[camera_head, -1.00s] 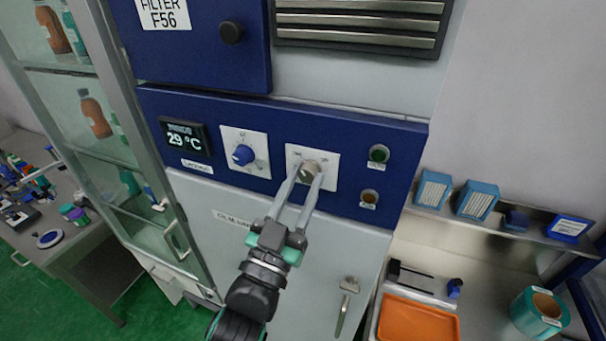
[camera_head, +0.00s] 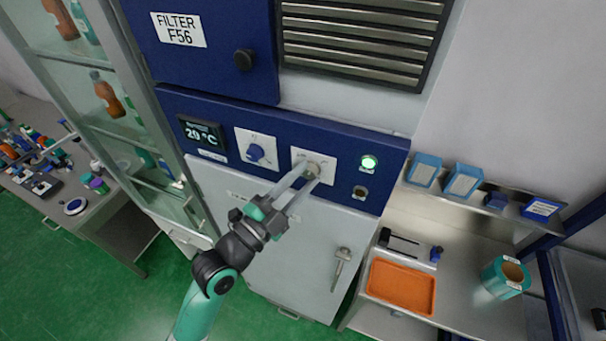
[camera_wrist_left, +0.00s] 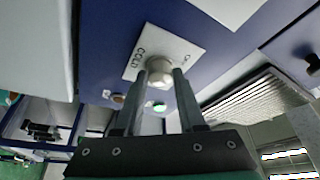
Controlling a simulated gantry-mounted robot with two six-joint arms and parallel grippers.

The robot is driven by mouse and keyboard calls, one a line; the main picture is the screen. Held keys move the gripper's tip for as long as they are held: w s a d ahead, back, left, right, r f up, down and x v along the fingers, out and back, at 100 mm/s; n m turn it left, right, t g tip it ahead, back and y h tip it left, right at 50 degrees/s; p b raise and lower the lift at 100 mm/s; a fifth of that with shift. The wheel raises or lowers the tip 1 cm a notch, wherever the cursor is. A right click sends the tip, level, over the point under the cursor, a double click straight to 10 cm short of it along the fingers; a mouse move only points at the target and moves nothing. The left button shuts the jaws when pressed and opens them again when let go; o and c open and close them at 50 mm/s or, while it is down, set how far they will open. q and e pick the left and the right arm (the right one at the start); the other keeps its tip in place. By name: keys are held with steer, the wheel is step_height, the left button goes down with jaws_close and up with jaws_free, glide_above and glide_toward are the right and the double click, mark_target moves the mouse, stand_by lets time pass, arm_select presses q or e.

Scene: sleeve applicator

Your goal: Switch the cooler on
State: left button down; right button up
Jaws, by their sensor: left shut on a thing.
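A green lamp (camera_head: 369,162) glows at the panel's right, above a dark round button or lamp (camera_head: 361,191). My left gripper (camera_head: 306,173) is shut on the grey-beige knob, which its fingers partly hide. In the left wrist view the same knob (camera_wrist_left: 159,74) sits between the two fingertips, its plate lettered "COLD". My right gripper is not in view.
A cabinet door with a metal handle (camera_head: 342,266) is below the panel. A glass-doored cabinet (camera_head: 105,110) stands at left. At right are a shelf with blue boxes (camera_head: 463,180), an orange tray (camera_head: 401,286) and a teal roll (camera_head: 505,276).

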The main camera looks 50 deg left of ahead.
arm_select(q)
steer(key=m+h, duration=0.1)
steer(key=m, duration=0.2)
steer(key=shift+r+g, duration=0.15)
steer(key=shift+g, duration=0.15)
steer(key=shift+m+g, duration=0.5)
steer(key=shift+m, duration=0.7)
steer(key=c, duration=0.5)
jaws_free()
steer(key=shift+s, duration=0.1)
